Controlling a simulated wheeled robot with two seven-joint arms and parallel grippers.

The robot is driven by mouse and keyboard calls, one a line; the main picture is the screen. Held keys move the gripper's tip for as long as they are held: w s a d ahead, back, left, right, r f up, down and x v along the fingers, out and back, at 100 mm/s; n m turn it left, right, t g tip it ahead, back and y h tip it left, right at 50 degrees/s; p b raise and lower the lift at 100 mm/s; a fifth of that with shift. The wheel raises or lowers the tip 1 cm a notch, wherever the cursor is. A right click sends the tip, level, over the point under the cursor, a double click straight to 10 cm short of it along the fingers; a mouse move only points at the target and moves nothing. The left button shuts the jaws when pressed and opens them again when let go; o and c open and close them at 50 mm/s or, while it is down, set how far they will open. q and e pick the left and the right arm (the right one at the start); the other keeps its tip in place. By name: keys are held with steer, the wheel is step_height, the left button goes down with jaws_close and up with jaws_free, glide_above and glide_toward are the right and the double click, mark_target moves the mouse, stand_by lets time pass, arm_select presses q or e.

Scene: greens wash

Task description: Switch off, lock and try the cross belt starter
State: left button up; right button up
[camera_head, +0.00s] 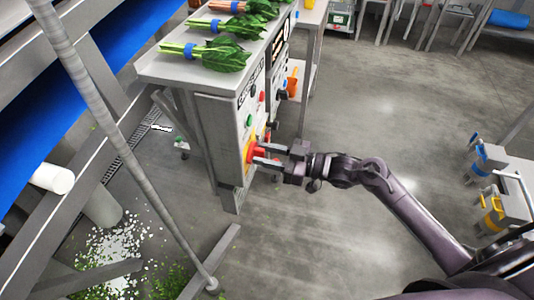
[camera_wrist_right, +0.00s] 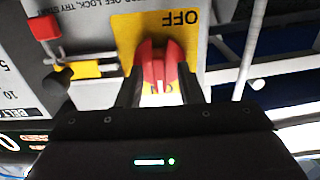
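The starter cabinet (camera_head: 222,130) stands below the greens bench, with a narrow panel facing right. Low on it is a red switch handle (camera_head: 258,153) on a yellow plate (camera_head: 249,148). In the right wrist view the red handle (camera_wrist_right: 159,62) sits on the yellow plate (camera_wrist_right: 195,45), which reads OFF upside down. My right gripper (camera_head: 266,154) is at the handle, its fingers parted with one on each side. In the wrist view its fingertips (camera_wrist_right: 160,84) flank the handle; firm contact does not show. A red block (camera_wrist_right: 44,28) and a yellow piece (camera_wrist_right: 90,69) sit beside the plate. My left gripper is out of view.
Bunched greens (camera_head: 215,55) lie on the bench top above the cabinet. A green button (camera_head: 249,120) and a red one (camera_head: 262,96) are above the handle. A slanted pole (camera_head: 125,150) and frame stand at left.

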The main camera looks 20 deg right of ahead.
steer(key=shift+c, duration=0.3)
jaws_close()
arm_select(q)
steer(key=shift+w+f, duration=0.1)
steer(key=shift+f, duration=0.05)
arm_select(e)
steer(key=shift+n, duration=0.3)
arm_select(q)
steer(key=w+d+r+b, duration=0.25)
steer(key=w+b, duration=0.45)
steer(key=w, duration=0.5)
arm_select(e)
steer(key=n, duration=1.1)
steer(key=shift+s+a+f, duration=0.1)
steer(key=shift+s+f, duration=0.05)
steer(key=shift+f, duration=0.15)
arm_select(q)
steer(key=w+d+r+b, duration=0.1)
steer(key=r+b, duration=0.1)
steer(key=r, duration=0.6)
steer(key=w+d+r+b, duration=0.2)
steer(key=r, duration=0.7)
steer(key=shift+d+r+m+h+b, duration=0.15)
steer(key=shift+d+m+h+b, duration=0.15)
steer(key=shift+b, duration=0.1)
arm_select(e)
steer(key=n, duration=0.6)
steer(key=shift+n, duration=0.3)
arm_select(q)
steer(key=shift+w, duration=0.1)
